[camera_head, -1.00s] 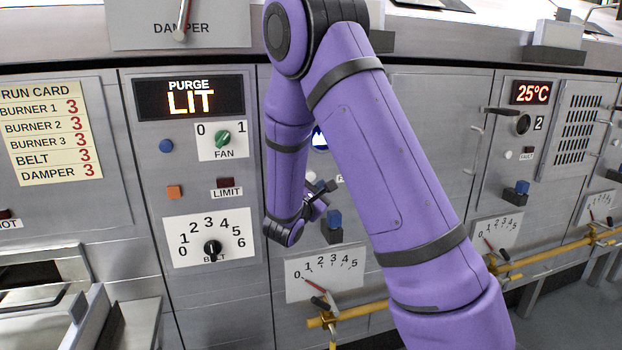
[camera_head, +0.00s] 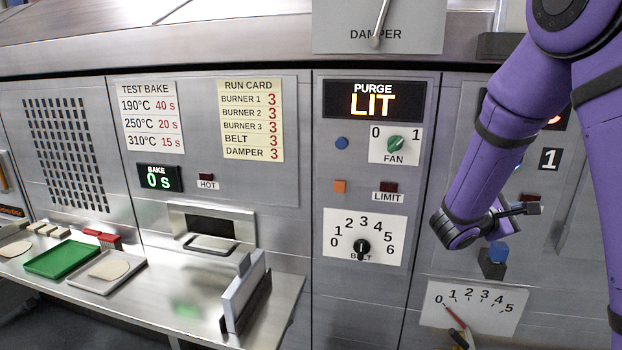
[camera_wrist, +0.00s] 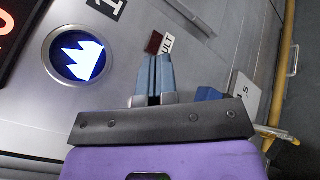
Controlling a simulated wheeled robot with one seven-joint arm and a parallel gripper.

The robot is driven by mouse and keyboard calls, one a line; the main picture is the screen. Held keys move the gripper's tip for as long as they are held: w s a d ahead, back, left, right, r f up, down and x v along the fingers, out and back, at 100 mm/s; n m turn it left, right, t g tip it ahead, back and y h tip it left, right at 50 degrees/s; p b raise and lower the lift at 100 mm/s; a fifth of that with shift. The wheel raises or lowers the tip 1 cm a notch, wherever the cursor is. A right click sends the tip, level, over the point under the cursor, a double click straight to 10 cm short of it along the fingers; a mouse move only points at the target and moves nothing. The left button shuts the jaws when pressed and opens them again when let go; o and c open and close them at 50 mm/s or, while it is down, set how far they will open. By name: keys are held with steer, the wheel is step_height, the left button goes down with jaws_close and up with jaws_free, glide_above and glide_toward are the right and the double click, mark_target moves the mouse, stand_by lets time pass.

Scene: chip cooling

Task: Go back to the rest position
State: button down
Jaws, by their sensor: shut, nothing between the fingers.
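My gripper (camera_head: 527,209) is at the end of my purple arm on the right of the head view, in front of the burner 1 panel. In the wrist view the two blue-grey fingers (camera_wrist: 154,78) are together, with nothing between them. The fingers point at the grey panel, near a small dark red lamp (camera_wrist: 154,42) with a label partly reading "ULT". A round blue flame window (camera_wrist: 78,58) shows to their left.
A blue-topped black knob (camera_head: 492,260) sits just below my gripper, above a 0–5 dial (camera_head: 472,308). The belt knob (camera_head: 361,248) and the fan knob (camera_head: 395,144) are to the left. A counter with a green tray (camera_head: 62,258) is at far left.

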steer(key=s+a+r+m+g+y, duration=0.1)
steer(key=s+r+m+g+y, duration=0.25)
steer(key=s, duration=0.45)
steer(key=s+a+r+m+g+y, duration=0.1)
steer(key=s+r+m+g+y, duration=0.25)
steer(key=s, duration=0.55)
steer(key=s+a+r+m+t+y, duration=0.3)
steer(key=s+a+m+t+y, duration=0.2)
steer(key=s+a+y, duration=0.5)
steer(key=a+t, duration=0.2)
steer(key=a, duration=0.2)
steer(key=shift+s+a+m, duration=0.15)
steer(key=shift+s+m, duration=0.15)
steer(key=shift+s, duration=0.05)
